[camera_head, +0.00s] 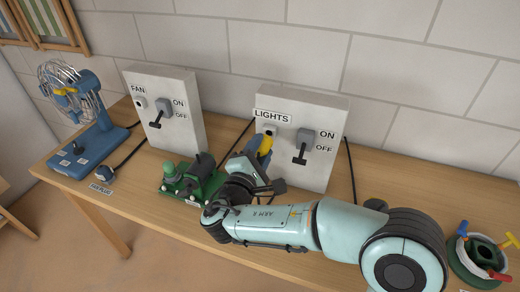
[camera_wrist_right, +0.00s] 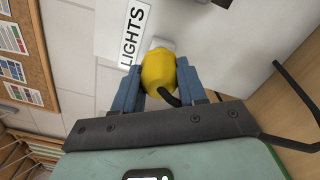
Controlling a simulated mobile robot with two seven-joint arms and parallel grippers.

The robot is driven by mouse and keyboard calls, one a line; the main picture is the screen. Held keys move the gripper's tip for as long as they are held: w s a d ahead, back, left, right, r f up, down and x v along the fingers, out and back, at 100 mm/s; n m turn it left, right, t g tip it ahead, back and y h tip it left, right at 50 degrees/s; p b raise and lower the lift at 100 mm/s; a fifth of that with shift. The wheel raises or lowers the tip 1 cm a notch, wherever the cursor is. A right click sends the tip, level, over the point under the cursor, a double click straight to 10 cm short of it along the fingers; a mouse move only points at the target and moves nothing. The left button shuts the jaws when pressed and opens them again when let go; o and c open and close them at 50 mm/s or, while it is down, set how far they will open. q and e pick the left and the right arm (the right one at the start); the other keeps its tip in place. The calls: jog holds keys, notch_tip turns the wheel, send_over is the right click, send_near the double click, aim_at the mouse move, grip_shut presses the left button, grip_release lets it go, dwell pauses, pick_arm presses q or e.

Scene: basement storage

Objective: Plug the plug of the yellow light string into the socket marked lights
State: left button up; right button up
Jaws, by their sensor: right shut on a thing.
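The white box (camera_head: 322,165) labelled LIGHTS has a small socket (camera_head: 270,130) below its label (camera_head: 272,117) and a lever switch beside it. My right gripper (camera_head: 258,150) is shut on the yellow plug (camera_head: 265,146) right in front of that socket. In the right wrist view the plug (camera_wrist_right: 158,70) sits between the two blue fingers (camera_wrist_right: 158,88), its front end against the pale socket (camera_wrist_right: 161,44) under the LIGHTS label (camera_wrist_right: 132,35). A dark cord leaves its back. The contact face is hidden, so I cannot tell how deep the plug sits. My left gripper is not in view.
A FAN box (camera_head: 165,112) with its own socket and switch stands left. A blue fan (camera_head: 85,125), its dark plug (camera_head: 105,173) and a green device (camera_head: 190,182) are on the wooden table (camera_head: 130,215). A ring-shaped object with coloured pieces (camera_head: 480,255) lies at right.

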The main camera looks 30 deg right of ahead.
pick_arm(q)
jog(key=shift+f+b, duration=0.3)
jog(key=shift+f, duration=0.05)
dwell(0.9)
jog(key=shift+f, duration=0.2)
pick_arm(e)
jog(key=shift+x, duration=1.5)
jog(key=o, duration=1.2)
jog(key=shift+f, duration=0.1)
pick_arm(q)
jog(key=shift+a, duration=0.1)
pick_arm(e)
jog(key=shift+o, duration=0.2)
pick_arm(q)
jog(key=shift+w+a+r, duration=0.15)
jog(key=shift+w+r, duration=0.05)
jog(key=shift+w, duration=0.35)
pick_arm(e)
jog(key=v, duration=1.3)
jog(key=shift+s+a, duration=0.15)
jog(key=shift+s, duration=0.1)
